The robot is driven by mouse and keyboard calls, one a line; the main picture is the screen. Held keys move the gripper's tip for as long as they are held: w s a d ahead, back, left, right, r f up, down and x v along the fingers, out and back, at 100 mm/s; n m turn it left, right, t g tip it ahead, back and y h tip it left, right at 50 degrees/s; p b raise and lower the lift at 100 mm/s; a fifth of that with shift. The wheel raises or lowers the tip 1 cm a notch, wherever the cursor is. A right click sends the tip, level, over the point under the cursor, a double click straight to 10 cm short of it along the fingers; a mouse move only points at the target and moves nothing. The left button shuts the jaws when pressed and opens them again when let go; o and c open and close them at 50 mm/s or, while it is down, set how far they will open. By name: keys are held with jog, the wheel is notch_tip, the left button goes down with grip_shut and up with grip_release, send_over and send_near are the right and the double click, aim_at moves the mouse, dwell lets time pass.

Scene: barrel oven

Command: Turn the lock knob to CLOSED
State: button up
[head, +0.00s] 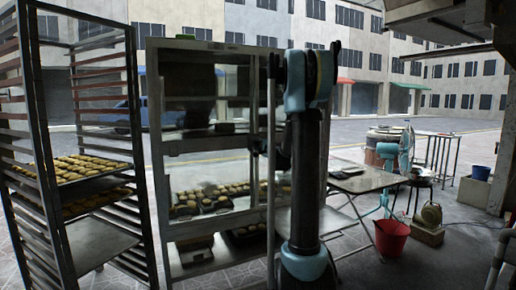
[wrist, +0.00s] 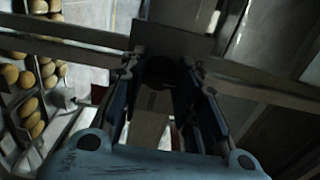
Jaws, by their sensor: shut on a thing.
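My gripper (wrist: 162,72) shows in the wrist view, its two fingers closed in on a dark rounded piece between the tips. This piece appears to be the lock knob (wrist: 160,67), seen against a flat metal panel. Its markings and which way it points are too dark to read. In the head view my arm stands upright in front of the right side of a metal cabinet with glass (head: 205,142).
A tall rack (head: 137,120) with trays of buns (head: 83,167) stands left of the cabinet. Buns (wrist: 27,78) also show at left in the wrist view. A folding table (head: 370,182), red bucket (head: 391,238) and fan (head: 404,150) are at right. Open floor lies front right.

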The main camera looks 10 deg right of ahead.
jog(key=shift+s+a+f, duration=0.1)
jog(key=shift+a+f, duration=0.05)
jog(key=shift+a, duration=0.05)
jog(key=o, duration=1.1)
jog(key=shift+c, duration=0.2)
jog(key=shift+d, duration=0.1)
jog(key=v, duration=1.1)
jog(key=shift+s+d, duration=0.15)
jog(key=shift+s, duration=0.2)
